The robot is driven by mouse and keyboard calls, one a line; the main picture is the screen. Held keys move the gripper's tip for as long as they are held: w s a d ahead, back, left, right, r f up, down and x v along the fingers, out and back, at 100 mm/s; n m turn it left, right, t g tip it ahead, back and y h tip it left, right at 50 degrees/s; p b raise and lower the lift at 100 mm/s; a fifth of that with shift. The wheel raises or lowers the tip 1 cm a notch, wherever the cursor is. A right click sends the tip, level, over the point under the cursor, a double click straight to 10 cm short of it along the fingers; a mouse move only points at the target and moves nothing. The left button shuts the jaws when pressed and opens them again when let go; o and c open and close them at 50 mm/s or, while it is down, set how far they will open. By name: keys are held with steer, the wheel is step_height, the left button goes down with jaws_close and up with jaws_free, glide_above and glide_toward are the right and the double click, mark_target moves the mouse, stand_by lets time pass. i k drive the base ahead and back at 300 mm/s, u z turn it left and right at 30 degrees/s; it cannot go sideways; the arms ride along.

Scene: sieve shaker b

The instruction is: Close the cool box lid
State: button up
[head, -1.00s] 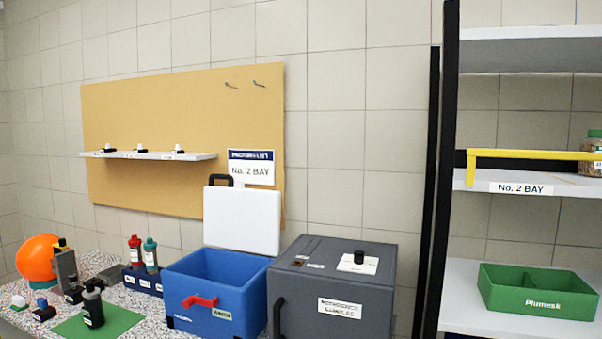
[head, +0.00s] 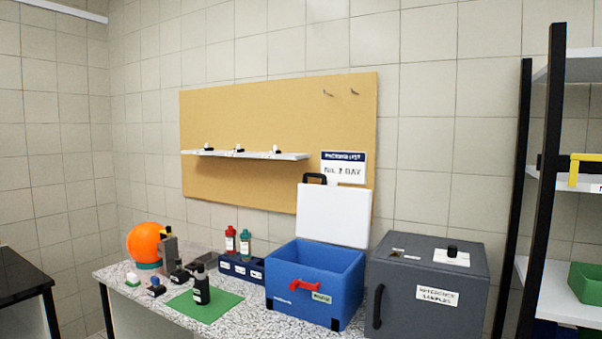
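The blue cool box (head: 301,297) stands on the speckled bench, with a red latch (head: 310,285) on its front. Its white lid (head: 333,216) is open and stands upright at the back of the box, with a black handle (head: 314,178) at its top. The inside of the box shows from above and looks empty as far as I can see. My gripper is not in view.
A dark grey cabinet (head: 392,300) stands close at the box's right. A bottle rack (head: 232,268) is at its left, and a black bottle (head: 201,288) stands on a green mat (head: 232,302). A shelf unit (head: 543,200) is at far right.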

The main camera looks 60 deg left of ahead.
mark_target(331, 213)
steer(key=u, duration=1.45)
